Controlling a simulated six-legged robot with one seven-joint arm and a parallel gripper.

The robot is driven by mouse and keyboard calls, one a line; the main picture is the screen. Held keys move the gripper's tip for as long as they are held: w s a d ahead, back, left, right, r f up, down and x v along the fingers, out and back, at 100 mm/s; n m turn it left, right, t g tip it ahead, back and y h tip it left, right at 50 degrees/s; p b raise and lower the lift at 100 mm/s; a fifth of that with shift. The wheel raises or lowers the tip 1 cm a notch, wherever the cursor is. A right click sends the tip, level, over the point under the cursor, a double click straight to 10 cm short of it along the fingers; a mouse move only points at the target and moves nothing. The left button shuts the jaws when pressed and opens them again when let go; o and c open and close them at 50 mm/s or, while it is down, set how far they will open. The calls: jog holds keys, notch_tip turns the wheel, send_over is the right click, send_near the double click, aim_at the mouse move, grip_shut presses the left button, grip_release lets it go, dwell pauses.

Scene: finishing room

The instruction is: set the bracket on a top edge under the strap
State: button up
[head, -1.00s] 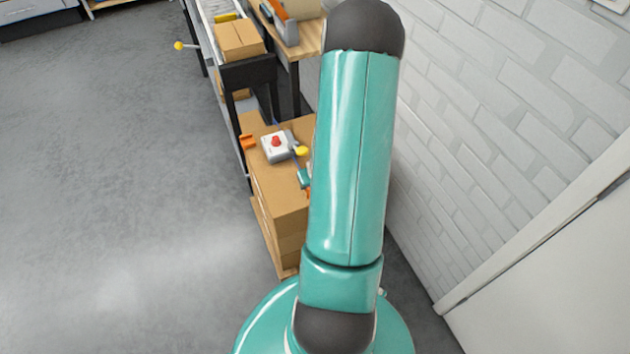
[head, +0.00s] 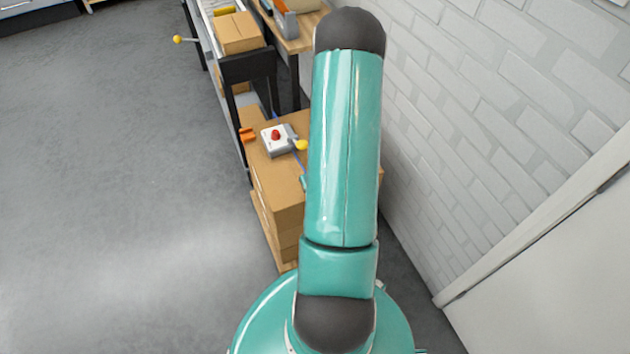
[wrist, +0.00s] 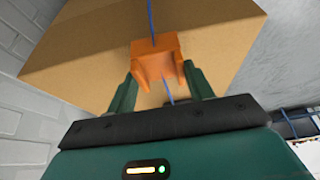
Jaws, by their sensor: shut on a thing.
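An orange bracket (wrist: 155,58) is between the two green fingers of my gripper (wrist: 161,82) in the wrist view, and the gripper is shut on it. The bracket is close to an edge of a cardboard box (wrist: 95,45); I cannot tell whether it touches. A thin blue strap (wrist: 151,18) runs along the box to the bracket and shows again below it; the bracket hides the part between. There my arm hides the held bracket and most of the gripper.
A second orange bracket (head: 247,134) sits at the stack's left edge. A grey control box with a red button (head: 276,137) and a yellow-ended part (head: 301,145) are on top. A conveyor (head: 246,66) stands behind, a brick wall (head: 480,140) on the right. The floor at left is clear.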

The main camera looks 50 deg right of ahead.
jog(key=shift+w+d+f, duration=0.1)
jog(key=shift+w+f, duration=0.05)
jog(key=shift+f, duration=1.7)
jog(key=o, duration=1.5)
jog(key=shift+c, duration=0.2)
jog(key=shift+r, duration=0.2)
jog(key=shift+r, duration=0.95)
jog(key=shift+r, duration=3)
